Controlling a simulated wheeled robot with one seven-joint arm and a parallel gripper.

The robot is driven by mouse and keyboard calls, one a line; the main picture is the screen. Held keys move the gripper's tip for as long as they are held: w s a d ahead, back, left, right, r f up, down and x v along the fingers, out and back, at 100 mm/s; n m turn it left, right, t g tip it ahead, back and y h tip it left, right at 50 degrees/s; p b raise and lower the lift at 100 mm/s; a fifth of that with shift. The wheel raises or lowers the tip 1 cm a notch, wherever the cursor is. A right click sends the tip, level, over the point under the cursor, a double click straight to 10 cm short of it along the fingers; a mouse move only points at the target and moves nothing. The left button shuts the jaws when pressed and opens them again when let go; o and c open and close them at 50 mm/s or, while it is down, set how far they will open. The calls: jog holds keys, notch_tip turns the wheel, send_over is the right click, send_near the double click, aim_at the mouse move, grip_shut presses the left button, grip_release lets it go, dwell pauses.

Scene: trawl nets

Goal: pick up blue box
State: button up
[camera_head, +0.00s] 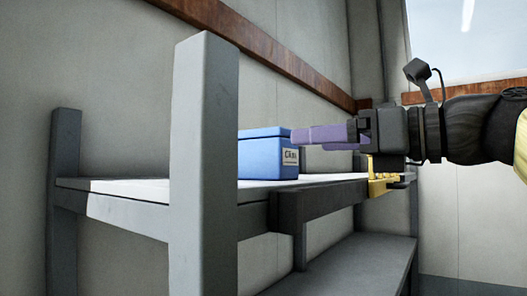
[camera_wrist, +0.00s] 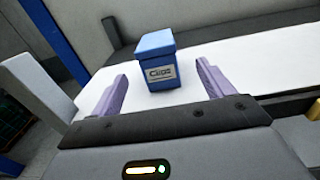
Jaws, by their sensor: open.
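The blue box (camera_head: 264,155) stands upright on the shelf's white top, with a white label on its front. In the wrist view the blue box (camera_wrist: 155,60) shows ahead of my gripper, between the lines of the two fingers, and its label looks like it reads "Clips". My gripper (camera_head: 300,138) has purple fingers and reaches in from the right at about the height of the box's upper part. In the wrist view my gripper (camera_wrist: 160,85) is open, with nothing between the fingers. The box's left part is hidden behind a grey post in the head view.
The grey shelf unit (camera_head: 205,140) has a tall front post left of the box. Its white top (camera_head: 130,191) is mostly clear around the box. A yellow object (camera_head: 380,185) sits at the right end of the shelf, below my gripper. A lower shelf (camera_head: 350,265) runs underneath.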

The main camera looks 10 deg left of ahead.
aim_at(262, 144)
jog(key=p+x, duration=0.1)
jog(key=x, duration=0.4)
jog(key=shift+a+r+p, duration=0.15)
jog(key=shift+p, duration=0.15)
jog(key=shift+w+a, duration=0.15)
jog(key=shift+a, duration=0.05)
jog(key=shift+d, duration=0.1)
jog(key=p+x, duration=0.2)
jog(key=x, duration=0.2)
jog(key=shift+s+a+r+p, duration=0.1)
jog(key=shift+s+a+p, duration=0.1)
jog(key=shift+a+p, duration=0.2)
jog(key=shift+w+a, duration=0.25)
jog(key=shift+a, duration=0.1)
jog(key=shift+d, duration=0.1)
